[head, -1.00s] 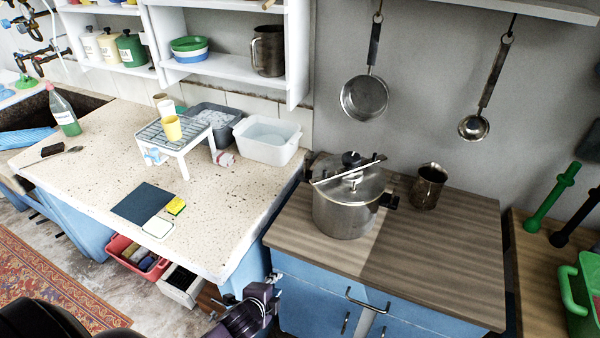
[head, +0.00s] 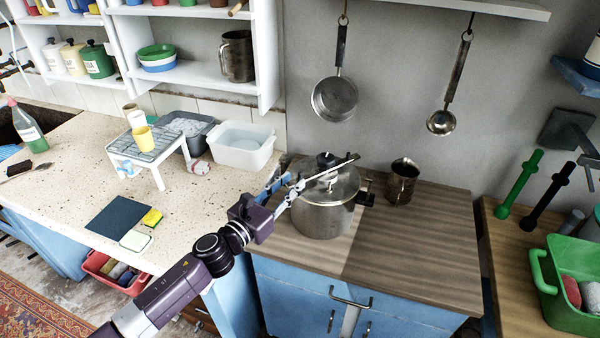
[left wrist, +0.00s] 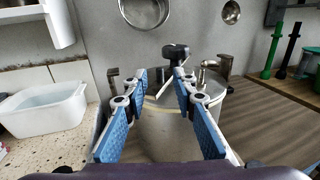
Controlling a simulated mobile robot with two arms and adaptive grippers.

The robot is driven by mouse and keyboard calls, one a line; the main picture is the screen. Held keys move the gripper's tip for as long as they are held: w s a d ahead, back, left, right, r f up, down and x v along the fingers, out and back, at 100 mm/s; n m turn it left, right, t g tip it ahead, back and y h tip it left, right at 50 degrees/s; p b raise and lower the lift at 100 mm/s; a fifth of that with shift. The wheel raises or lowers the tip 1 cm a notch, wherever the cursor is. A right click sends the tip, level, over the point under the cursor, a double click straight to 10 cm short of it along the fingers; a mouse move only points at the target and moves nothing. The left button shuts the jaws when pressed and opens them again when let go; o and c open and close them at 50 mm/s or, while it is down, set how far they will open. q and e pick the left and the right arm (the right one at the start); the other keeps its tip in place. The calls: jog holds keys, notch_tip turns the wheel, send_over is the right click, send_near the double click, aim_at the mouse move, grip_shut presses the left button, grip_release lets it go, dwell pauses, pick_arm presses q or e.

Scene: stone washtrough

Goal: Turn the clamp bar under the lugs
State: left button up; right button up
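A steel pot (head: 322,218) with a lid stands on the wooden counter. The clamp bar (head: 345,161) lies across above its lid, with a dark knob (head: 326,159) at the middle. A dark lug (head: 364,190) sticks out at the pot's right side; the left lug is hidden behind my gripper in the head view. My left gripper (head: 284,184) is at the pot's left side near the bar's left end. In the left wrist view its blue-padded fingers (left wrist: 161,82) are apart, with the knob (left wrist: 176,51) beyond them. I cannot tell whether they touch the bar. My right gripper is out of view.
A steel mug (head: 402,181) stands behind the pot at right. A white basin (head: 240,148) and a wire rack (head: 150,146) are on the speckled counter at left. A pan (head: 335,100) and a ladle (head: 441,122) hang above. The counter right of the pot is clear.

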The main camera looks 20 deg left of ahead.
aim_at(300, 173)
pick_arm(q)
jog(key=shift+p+x, duration=0.45)
jog(key=shift+x, duration=2)
grip_shut()
